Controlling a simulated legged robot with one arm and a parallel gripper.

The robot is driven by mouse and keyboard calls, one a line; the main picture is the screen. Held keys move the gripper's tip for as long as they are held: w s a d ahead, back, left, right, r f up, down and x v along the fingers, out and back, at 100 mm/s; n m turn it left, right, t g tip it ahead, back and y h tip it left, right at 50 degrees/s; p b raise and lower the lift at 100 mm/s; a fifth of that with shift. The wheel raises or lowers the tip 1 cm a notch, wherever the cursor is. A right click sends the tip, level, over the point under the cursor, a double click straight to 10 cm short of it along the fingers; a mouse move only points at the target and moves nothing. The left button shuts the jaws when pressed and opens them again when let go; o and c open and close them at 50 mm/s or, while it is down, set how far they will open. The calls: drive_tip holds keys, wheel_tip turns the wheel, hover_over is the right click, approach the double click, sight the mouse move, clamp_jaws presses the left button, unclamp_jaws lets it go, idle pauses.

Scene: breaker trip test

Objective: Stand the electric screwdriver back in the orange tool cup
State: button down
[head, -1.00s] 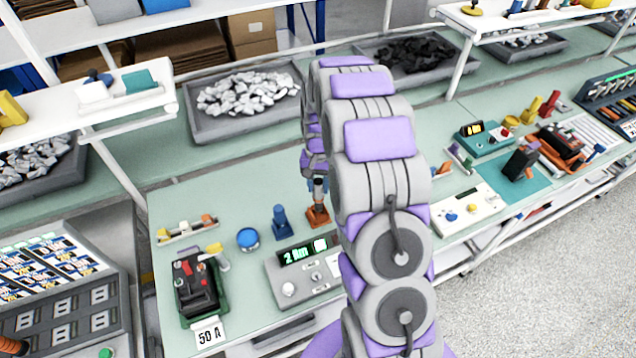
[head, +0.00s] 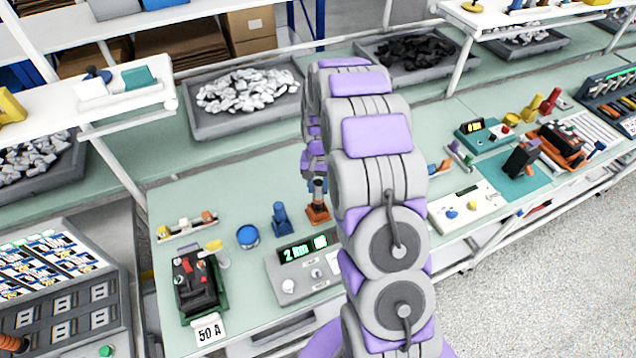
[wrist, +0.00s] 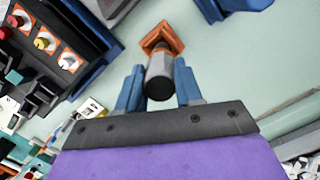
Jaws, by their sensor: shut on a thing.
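The electric screwdriver (wrist: 160,80), grey with a black end, is between the two blue fingers of my gripper (wrist: 160,90) in the wrist view. My gripper is shut on it. The orange tool cup (wrist: 163,37) lies right beyond the screwdriver's far end, which overlaps the cup. In the head view the screwdriver (head: 320,190) is upright at the mouth of the orange cup (head: 318,213) on the green bench. How deep its tip sits is hidden. My gripper (head: 318,183) is partly hidden behind my arm there.
A blue holder (head: 280,219) stands just left of the cup, and a round blue tub (head: 248,236) further left. A grey meter box (head: 300,270) with a lit display is in front. A black breaker fixture (head: 197,283) is at front left. Bench behind the cup is clear.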

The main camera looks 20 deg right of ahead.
drive_tip(key=shift+f, duration=1.5)
drive_tip(key=c, duration=0.7)
unclamp_jaws()
drive_tip(key=shift+o, duration=0.2)
wheel_tip(320, 180, up, 17)
drive_tip(key=w+d, duration=0.1)
drive_tip(key=w, duration=0.1)
drive_tip(key=shift+p, duration=0.35)
drive_tip(key=shift+r, duration=0.1)
drive_tip(key=s+a+r+n+b, duration=0.1)
drive_tip(key=s+a+r+n, duration=0.2)
drive_tip(key=s, duration=0.5)
drive_tip(key=s+a+r+b, duration=0.25)
drive_tip(key=s+a, duration=0.25)
drive_tip(key=s, duration=0.3)
drive_tip(key=s+a+f+n+b, duration=0.1)
drive_tip(key=s+a, duration=0.1)
drive_tip(key=s, duration=0.9)
drive_tip(key=s+a+f+n+b, duration=0.1)
drive_tip(key=s+f+n, duration=0.1)
drive_tip(key=s, duration=0.9)
drive_tip(key=shift+a+h, duration=0.4)
